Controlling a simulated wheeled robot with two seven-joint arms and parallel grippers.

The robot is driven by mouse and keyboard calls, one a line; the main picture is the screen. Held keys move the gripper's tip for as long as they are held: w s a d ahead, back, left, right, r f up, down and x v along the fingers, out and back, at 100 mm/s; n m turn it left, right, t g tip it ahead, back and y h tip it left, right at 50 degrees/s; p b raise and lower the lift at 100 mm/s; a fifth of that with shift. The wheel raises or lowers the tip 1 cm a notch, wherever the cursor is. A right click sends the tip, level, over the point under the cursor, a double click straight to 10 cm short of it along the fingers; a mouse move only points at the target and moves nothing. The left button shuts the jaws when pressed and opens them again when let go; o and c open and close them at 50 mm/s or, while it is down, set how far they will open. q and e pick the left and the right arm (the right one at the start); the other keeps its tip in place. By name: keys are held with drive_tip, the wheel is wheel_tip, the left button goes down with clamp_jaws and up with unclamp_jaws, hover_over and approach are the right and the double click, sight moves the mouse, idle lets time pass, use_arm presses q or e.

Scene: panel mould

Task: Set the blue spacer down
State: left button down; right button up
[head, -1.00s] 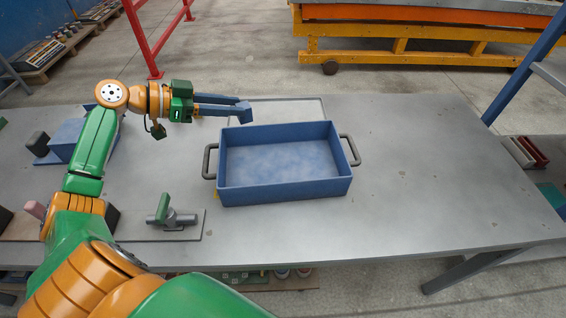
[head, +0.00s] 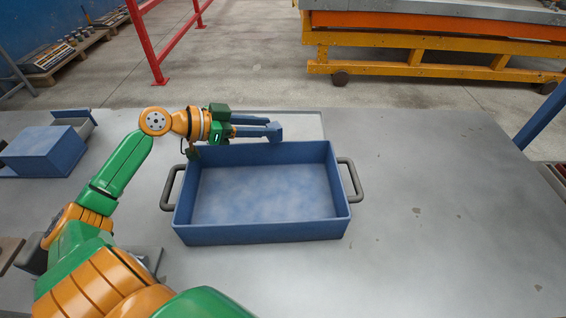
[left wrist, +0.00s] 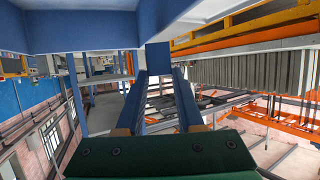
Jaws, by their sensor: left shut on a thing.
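My left gripper (head: 272,129) is shut on the blue spacer (head: 276,132), a small block at its fingertips. In the head view the spacer shows just behind the far rim of the blue bin (head: 262,233), right of the rim's middle. I cannot tell whether the spacer touches the surface below it. In the left wrist view the spacer (left wrist: 158,57) sits between the tips of the two long fingers. The bin is open, with dark handles at both sides and nothing seen inside. My right gripper is not in view.
A pale outlined plate (head: 305,124) lies on the grey table (head: 430,190) behind the bin. A blue box (head: 45,148) stands at the table's left. The table right of the bin is clear. A red rail and an orange-yellow platform (head: 420,42) stand beyond.

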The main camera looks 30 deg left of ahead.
use_arm(q)
drive_tip(key=d+f+p, duration=0.1)
drive_tip(key=d+f, duration=0.5)
drive_tip(key=d, duration=0.1)
drive_tip(key=shift+w+d+f+p, duration=0.2)
drive_tip(key=shift+d+f+p, duration=0.05)
drive_tip(key=shift+f+p, duration=0.15)
wheel_tip(320, 180, down, 3)
drive_tip(key=shift+a+r, duration=0.1)
drive_tip(key=shift+f+b, duration=0.3)
drive_tip(key=shift+b, duration=0.05)
drive_tip(key=c, duration=0.5)
unclamp_jaws()
drive_tip(key=shift+r, duration=0.1)
drive_tip(key=shift+c, duration=0.2)
drive_tip(key=shift+r, duration=0.1)
